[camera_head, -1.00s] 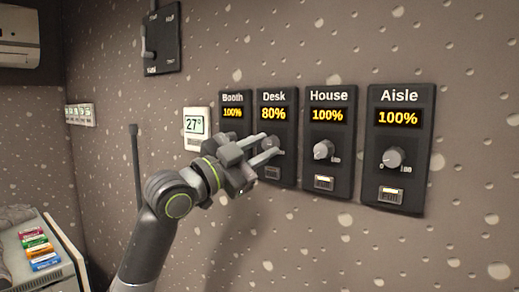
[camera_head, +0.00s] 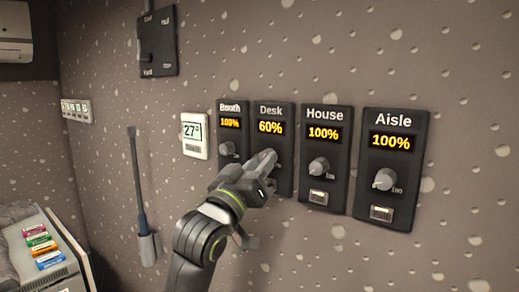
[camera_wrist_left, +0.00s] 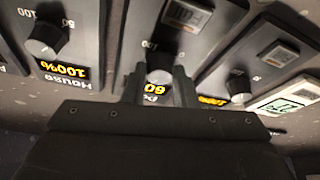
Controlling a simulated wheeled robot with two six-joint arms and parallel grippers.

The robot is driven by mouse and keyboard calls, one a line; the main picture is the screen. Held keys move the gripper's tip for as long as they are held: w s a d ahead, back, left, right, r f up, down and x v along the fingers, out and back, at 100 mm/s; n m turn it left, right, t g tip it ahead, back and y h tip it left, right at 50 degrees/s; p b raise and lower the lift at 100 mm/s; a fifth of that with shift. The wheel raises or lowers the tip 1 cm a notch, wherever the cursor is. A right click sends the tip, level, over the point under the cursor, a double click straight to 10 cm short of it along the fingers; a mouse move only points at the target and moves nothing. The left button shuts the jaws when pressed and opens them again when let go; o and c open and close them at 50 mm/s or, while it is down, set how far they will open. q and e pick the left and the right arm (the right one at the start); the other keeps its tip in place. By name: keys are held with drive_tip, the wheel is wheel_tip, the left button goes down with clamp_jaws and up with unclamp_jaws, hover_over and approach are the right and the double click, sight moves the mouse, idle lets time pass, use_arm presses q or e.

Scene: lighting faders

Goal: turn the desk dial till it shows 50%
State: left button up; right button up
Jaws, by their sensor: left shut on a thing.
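The Desk panel (camera_head: 286,180) is on the wall between the Booth and House panels, and its yellow display (camera_head: 271,128) reads 60%. My left gripper (camera_head: 268,160) is at the desk dial and hides it in the head view. In the left wrist view the desk dial (camera_wrist_left: 159,76) is between the fingers of my left gripper (camera_wrist_left: 158,88), which is shut on it. That view is upside down, and its display (camera_wrist_left: 154,90) is partly covered by the gripper. My right gripper is not in view.
The Booth panel (camera_head: 229,108), House panel (camera_head: 322,165) and Aisle panel (camera_head: 390,165) stand close by, each reading 100%. A white thermostat (camera_head: 195,135) is left of Booth. A dark switch box (camera_head: 158,42) is higher up. Bare wall lies below the panels.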

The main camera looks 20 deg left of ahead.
use_arm(q)
drive_tip(key=shift+d+r+n+g+y+p, duration=0.1)
drive_tip(key=shift+n+y+p, duration=0.55)
drive_tip(key=shift+n+p, duration=0.65)
drive_tip(key=shift+d+f+n+g+y+p, duration=0.1)
drive_tip(key=shift+n+y+p, duration=0.6)
drive_tip(key=shift+n+p, duration=0.6)
drive_tip(key=shift+r+n+g+y+p, duration=0.1)
drive_tip(key=shift+n+y+p, duration=0.55)
drive_tip(key=shift+n+p, duration=0.6)
drive_tip(key=shift+n, duration=0.35)
drive_tip(key=o, duration=1)
